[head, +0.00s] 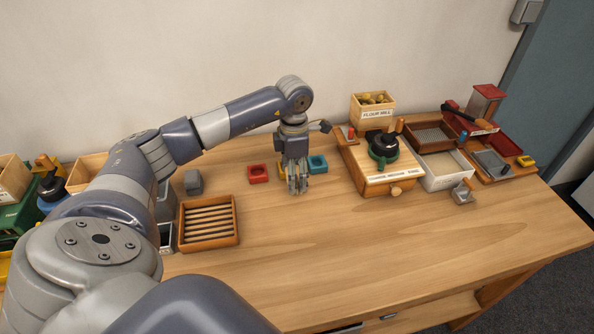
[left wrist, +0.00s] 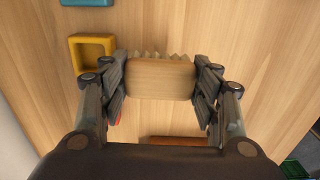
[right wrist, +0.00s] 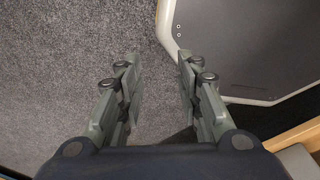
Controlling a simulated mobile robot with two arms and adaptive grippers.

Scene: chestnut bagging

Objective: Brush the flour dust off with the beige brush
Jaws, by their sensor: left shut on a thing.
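My left gripper (head: 298,186) points down over the middle of the table, beside the small coloured square dishes. In the left wrist view the left gripper (left wrist: 160,80) is shut on the beige brush (left wrist: 160,78), a pale wooden block with a jagged bristle edge at its far side. The brush is hard to make out in the head view. I cannot make out any flour dust on the wood. My right gripper (right wrist: 158,66) is open and empty over grey carpet, away from the table top; it is not in the head view.
A red dish (head: 258,174), a blue dish (head: 318,164) and a yellow dish (left wrist: 73,54) surround the left gripper. A slatted wooden crate (head: 208,243) lies front left. A wooden machine (head: 375,183) and white tray (head: 445,182) stand right. The front middle table (head: 340,250) is clear.

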